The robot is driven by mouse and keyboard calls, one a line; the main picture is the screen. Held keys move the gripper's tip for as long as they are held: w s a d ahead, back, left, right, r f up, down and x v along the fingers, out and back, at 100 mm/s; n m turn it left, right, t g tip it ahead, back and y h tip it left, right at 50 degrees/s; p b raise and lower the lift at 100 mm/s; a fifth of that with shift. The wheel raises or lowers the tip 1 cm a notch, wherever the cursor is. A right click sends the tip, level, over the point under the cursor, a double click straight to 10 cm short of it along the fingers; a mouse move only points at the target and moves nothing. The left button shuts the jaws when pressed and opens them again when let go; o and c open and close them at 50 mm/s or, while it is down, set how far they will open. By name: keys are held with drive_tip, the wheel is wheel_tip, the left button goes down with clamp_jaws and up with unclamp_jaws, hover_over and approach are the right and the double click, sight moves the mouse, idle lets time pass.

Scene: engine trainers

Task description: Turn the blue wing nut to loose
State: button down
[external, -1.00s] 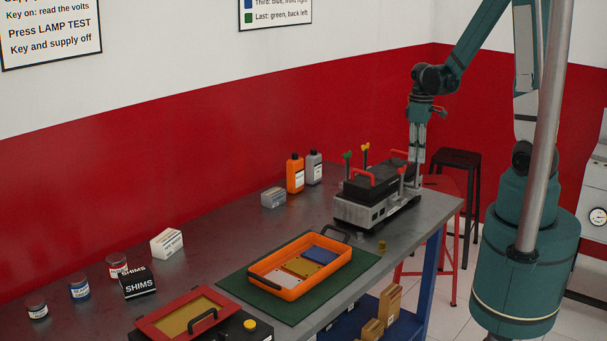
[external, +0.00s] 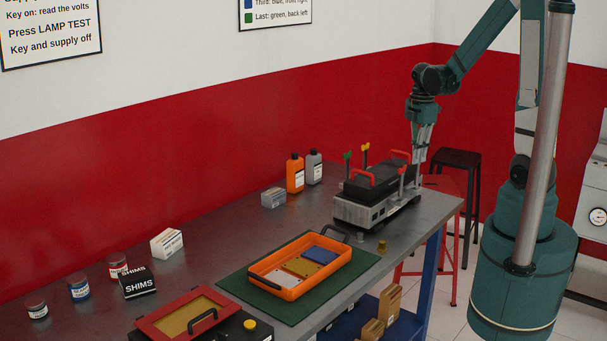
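The engine trainer (external: 362,214) is a grey block with a black cover (external: 372,186) and red handles, at the far right end of the bench. A green wing nut (external: 347,155) and a yellow wing nut (external: 365,147) stand on upright posts at its left and back. I cannot make out the blue wing nut; the front right of the engine is partly behind my gripper. My gripper (external: 416,164) points down over the right end of the engine, its fingers slightly tilted. Whether the fingers are open, shut or touching anything is too small to tell.
An orange tray (external: 262,280) with coloured plates lies on a green mat (external: 233,287) left of the engine. An orange bottle (external: 295,174) and a grey bottle (external: 314,168) stand behind. A small brass piece (external: 382,246) sits in front of the engine. A black stool (external: 457,158) stands beyond the bench.

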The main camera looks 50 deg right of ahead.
drive_tip(key=n, duration=0.3)
drive_tip(key=shift+s+n+b, duration=0.1)
drive_tip(key=shift+n+b, duration=0.25)
drive_tip(key=shift+n, duration=0.05)
drive_tip(key=c, duration=2.7)
unclamp_jaws()
drive_tip(key=shift+r, duration=0.1)
drive_tip(key=shift+r, duration=5.9)
drive_tip(key=shift+a, duration=0.15)
